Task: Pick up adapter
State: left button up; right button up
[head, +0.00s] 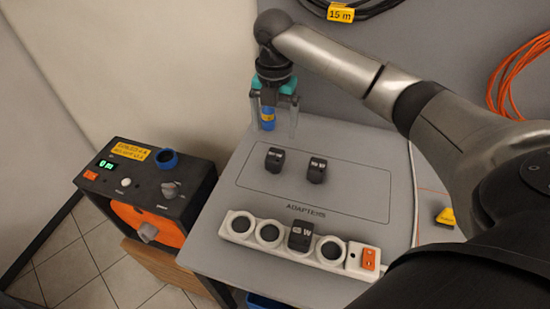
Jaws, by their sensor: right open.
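Two small black adapters with pale lettering stand on the grey table (225,247) inside an outlined area marked "ADAPTERS": the left one (274,160) and the right one (317,170). A third black adapter (300,235), marked "W", sits in the white power strip (240,232) at the table's front. My right gripper (275,128) points down over the table's back left, behind the two adapters and apart from them. Its fingers are open. A blue piece with a yellow band (267,117) shows between the fingers, nearer the left one; I cannot tell whether it touches them. My left gripper is out of view.
A black and orange unit (150,190) with a knob, a green display and a blue ring on top stands left of the table. Orange cable (510,75) and black cable (365,10) hang at the back. My right arm covers the right side.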

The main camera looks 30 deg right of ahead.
send_over(275, 155)
notch_tip(275, 155, down, 5)
jog(key=shift+s+a+f+b, duration=0.1)
jog(key=shift+s+a+b, duration=0.05)
jog(key=shift+b, duration=0.2)
jog(key=shift+f, duration=0.85)
notch_tip(275, 155, down, 4)
jog(key=shift+f+b, duration=0.2)
jog(key=shift+b, duration=0.4)
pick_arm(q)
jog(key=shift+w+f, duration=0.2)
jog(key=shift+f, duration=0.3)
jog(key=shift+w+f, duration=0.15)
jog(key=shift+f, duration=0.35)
pick_arm(e)
jog(key=c, duration=0.6)
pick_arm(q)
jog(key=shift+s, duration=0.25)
pick_arm(e)
jog(key=shift+d, duration=0.2)
grip_shut()
